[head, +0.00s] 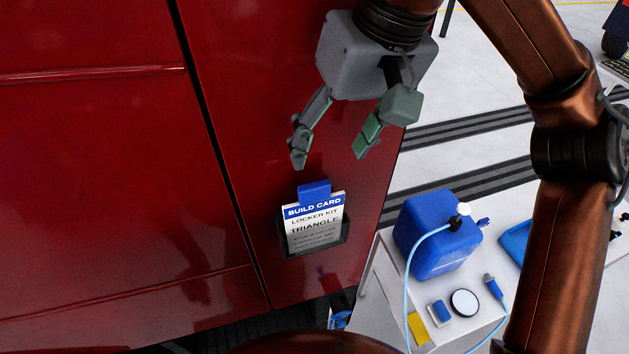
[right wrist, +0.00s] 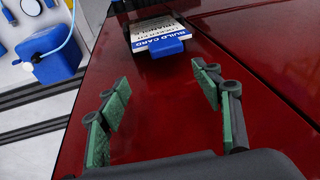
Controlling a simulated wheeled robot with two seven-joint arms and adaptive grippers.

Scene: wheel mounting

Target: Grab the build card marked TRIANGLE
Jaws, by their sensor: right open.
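The build card (head: 315,222) is white with a blue header and reads LOCKER KIT TRIANGLE. It has a blue tab (head: 314,190) on top and sits upright in a dark holder (head: 344,231) on the red panel. My right gripper (head: 330,158) is open and empty, above the card and apart from it. In the right wrist view the card (right wrist: 152,31) lies ahead of the gripper (right wrist: 160,108), between the lines of its two fingers, with its tab (right wrist: 167,48) nearest. The card's lower end is hidden in the holder. My left gripper does not show.
The red panel (head: 100,170) fills the left, with a dark seam. At right, a white table (head: 385,275) holds a blue canister (head: 437,235) with a hose, a round white-topped item (head: 464,302) and small blue items. My right arm spans the right side. Striped floor lies behind.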

